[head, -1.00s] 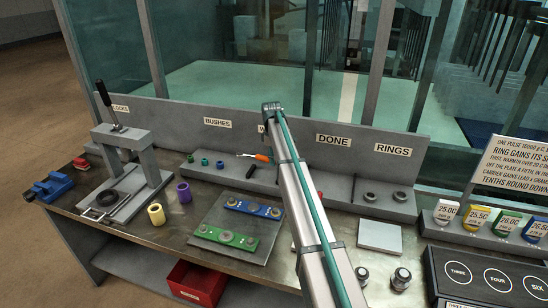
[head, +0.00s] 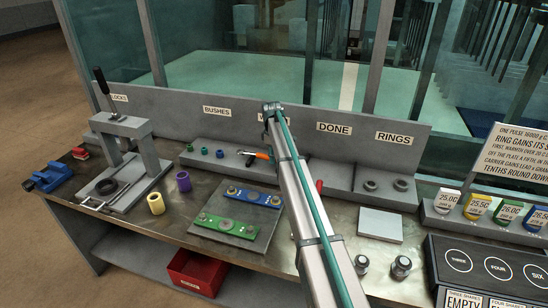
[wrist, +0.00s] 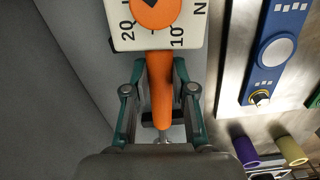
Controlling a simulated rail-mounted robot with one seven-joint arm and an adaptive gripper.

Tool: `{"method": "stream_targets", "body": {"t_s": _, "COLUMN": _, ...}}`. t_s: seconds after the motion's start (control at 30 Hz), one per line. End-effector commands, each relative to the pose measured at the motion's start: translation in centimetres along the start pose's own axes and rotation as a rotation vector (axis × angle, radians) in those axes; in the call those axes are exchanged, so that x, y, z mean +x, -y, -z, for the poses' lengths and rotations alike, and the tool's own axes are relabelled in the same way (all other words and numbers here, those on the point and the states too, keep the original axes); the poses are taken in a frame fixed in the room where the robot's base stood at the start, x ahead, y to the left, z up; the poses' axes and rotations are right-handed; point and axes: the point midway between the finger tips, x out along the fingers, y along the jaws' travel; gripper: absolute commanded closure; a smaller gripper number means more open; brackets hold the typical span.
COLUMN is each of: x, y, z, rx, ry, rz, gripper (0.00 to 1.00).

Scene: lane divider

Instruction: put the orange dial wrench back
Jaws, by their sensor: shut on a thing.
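The orange dial wrench shows in the wrist view, its orange handle (wrist: 161,85) upright in the picture between my green-sided fingers. My gripper (wrist: 160,78) is shut on this handle. The wrench's pale dial plate, marked 20, 10 and N with an orange disc, lies beyond the fingertips and is cut off by the top edge. In the head view a short part of the wrench (head: 262,155) shows orange left of my arm, in front of the back shelf. My arm hides the gripper there, and I cannot tell the wrench's height above the shelf.
The back shelf (head: 225,160) holds small green and blue bushes. A label starting with W is mostly hidden by my arm. A plate with a blue bar (head: 252,199) and a green bar (head: 228,226) lies in front. A press (head: 125,150) stands left; rings (head: 371,185) sit right.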

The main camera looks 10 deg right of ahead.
Motion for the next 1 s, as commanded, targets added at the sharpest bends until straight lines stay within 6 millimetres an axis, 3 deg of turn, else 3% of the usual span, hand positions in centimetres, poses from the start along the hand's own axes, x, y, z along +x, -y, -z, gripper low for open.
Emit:
{"method": "stream_targets", "body": {"t_s": 0.43, "x": 0.77, "y": 0.01, "z": 0.03, "rx": 0.0, "ry": 0.0, "rz": 0.0, "gripper": 1.0}}
{"method": "stream_targets", "body": {"t_s": 0.47, "x": 0.72, "y": 0.0, "z": 0.03, "rx": 0.0, "ry": 0.0, "rz": 0.0, "gripper": 0.72}}
{"method": "stream_targets", "body": {"t_s": 0.6, "x": 0.7, "y": 0.0, "z": 0.03, "rx": 0.0, "ry": 0.0, "rz": 0.0, "gripper": 0.48}}
{"method": "stream_targets", "body": {"t_s": 1.0, "x": 0.41, "y": -0.01, "z": 0.05, "rx": 0.0, "ry": 0.0, "rz": 0.0, "gripper": 0.46}}
